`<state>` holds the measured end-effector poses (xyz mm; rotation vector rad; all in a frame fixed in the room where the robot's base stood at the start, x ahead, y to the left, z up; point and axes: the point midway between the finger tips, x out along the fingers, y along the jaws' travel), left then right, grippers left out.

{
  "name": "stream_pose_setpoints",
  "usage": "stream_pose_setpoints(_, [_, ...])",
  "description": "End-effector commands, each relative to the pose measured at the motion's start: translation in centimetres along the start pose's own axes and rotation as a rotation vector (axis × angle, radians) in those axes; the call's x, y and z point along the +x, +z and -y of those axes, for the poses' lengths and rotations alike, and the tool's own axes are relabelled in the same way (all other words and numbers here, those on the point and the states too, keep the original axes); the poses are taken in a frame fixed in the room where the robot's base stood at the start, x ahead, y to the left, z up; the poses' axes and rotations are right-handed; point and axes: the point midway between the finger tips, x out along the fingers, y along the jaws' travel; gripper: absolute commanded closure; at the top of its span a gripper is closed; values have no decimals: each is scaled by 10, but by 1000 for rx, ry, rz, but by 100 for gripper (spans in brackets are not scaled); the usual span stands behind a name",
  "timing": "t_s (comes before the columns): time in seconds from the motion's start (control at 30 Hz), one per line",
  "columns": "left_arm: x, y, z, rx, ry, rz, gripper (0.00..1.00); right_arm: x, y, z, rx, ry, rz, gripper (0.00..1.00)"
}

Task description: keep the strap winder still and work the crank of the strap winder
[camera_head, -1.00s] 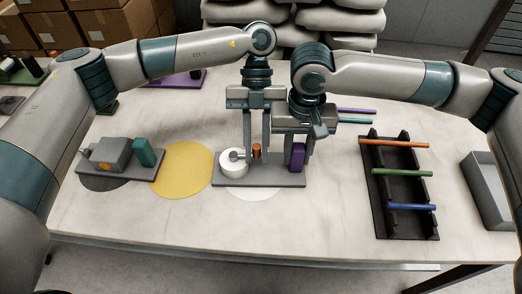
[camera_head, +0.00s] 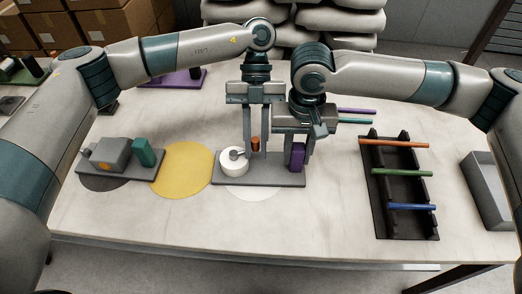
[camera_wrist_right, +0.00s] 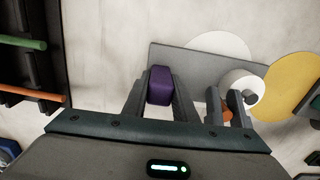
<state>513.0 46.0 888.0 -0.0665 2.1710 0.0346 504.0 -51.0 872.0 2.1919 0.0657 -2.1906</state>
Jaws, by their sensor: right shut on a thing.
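The strap winder has a grey base plate (camera_head: 272,182), a white drum (camera_head: 234,163), an orange crank knob (camera_head: 255,143) and a purple block (camera_head: 297,155) at its right end. My right gripper (camera_head: 300,160) is shut on the purple block, which also shows between its fingers in the right wrist view (camera_wrist_right: 160,85). My left gripper (camera_head: 257,150) points down with its fingers on either side of the orange knob. Whether they press on it cannot be told. The knob is partly hidden in the right wrist view (camera_wrist_right: 227,113).
A yellow disc (camera_head: 181,170) and a grey device with a green block (camera_head: 144,152) lie to the left. A black rack (camera_head: 390,186) with coloured rods and a grey bin (camera_head: 487,190) stand to the right. The table front is clear.

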Motion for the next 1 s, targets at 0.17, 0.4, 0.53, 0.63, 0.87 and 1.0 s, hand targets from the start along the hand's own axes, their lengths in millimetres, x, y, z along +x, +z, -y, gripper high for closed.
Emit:
stream_pose_setpoints(0.17, [-1,2,-1,-3,0,4,80,0,2,1,-6,0,3,100])
stream_pose_setpoints(0.4, [-4,7,-4,-4,1,4,80,0,2,1,-6,0,3,100])
stream_pose_setpoints(0.53, [-7,12,-7,-5,2,4,80,0,2,0,-6,1,3,100])
stream_pose_setpoints(0.63, [-8,14,-9,-4,3,4,80,0,2,0,-6,1,4,100])
stream_pose_setpoints(0.87, [-9,16,-11,-6,5,4,80,0,2,-1,-5,4,4,100])
stream_pose_setpoints(1.0, [-9,16,-12,-7,6,4,80,0,2,-2,-4,5,5,100])
